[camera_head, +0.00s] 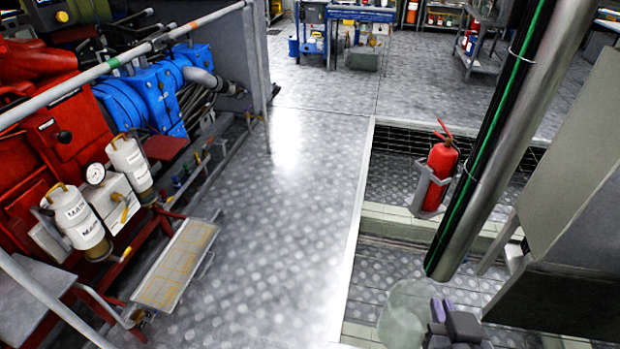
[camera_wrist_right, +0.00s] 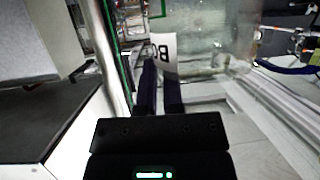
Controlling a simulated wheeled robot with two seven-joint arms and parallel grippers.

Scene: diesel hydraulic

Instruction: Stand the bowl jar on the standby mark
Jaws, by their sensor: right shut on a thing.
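The bowl jar (camera_head: 402,314), clear and see-through, is at the bottom of the head view, right of the pale floor edge. My right gripper (camera_head: 440,312) is at its right side, shut on it. In the right wrist view the jar (camera_wrist_right: 215,38) fills the upper middle, with a white label bearing a "B" beside the dark fingers (camera_wrist_right: 160,88). The jar's lower end is unclear. A flat tray (camera_head: 178,262) with yellow outlines stands at left; I cannot tell whether the standby mark is on it. My left gripper is not in view.
Two white canisters (camera_head: 78,218) and (camera_head: 130,160) with a gauge (camera_head: 95,174) are on the red machine. A grey rail (camera_head: 120,62) crosses above. A red extinguisher (camera_head: 440,172) and a steel pipe (camera_head: 510,130) stand at right. The middle walkway (camera_head: 270,240) is clear.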

